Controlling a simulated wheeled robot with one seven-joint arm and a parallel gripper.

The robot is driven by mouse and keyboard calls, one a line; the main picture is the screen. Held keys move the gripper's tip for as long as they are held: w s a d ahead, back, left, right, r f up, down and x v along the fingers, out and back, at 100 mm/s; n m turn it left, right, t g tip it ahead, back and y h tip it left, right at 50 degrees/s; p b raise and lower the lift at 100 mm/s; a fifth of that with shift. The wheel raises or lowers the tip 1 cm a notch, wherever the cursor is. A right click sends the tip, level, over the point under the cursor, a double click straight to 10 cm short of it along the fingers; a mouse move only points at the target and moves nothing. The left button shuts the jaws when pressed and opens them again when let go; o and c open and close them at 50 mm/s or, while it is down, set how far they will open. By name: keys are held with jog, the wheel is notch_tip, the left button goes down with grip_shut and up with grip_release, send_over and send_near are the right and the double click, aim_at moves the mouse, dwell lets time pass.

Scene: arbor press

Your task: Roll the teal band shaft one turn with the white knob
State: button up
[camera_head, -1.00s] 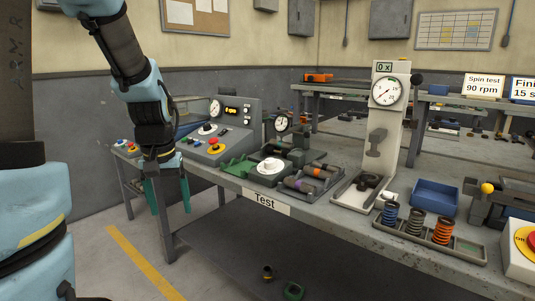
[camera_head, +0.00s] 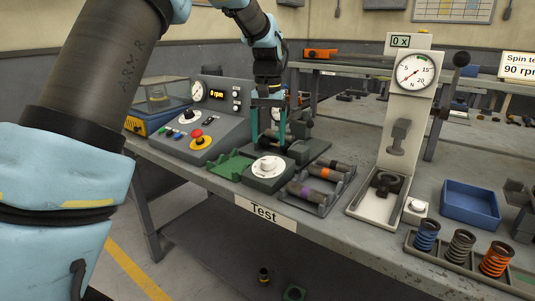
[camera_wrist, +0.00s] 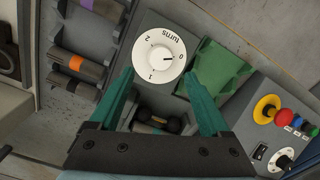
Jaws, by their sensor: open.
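The white knob (camera_wrist: 158,57) sits on a dark grey box; its dial reads "turns" with 0, 1 and 2, and its mark points close to the 0. It also shows in the head view (camera_head: 268,166). My gripper (camera_head: 268,122) is open and empty, fingers pointing down, above and behind the knob box. In the wrist view its teal fingers (camera_wrist: 160,85) frame a dark shaft (camera_wrist: 157,122) lying in the fixture behind the knob.
A rack (camera_head: 308,203) with several banded shafts, orange and purple among them, stands right of the knob. A green tray (camera_head: 230,166) is empty at its left. A control panel (camera_head: 203,125) with a red button is left; a dial gauge press (camera_head: 405,120) is right.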

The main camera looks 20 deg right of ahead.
aim_at(268, 159)
notch_tip(268, 159, down, 7)
jog(key=shift+a+r+p, duration=0.1)
jog(key=shift+r+p, duration=0.1)
jog(key=shift+p, duration=0.25)
grip_shut()
dwell(0.5)
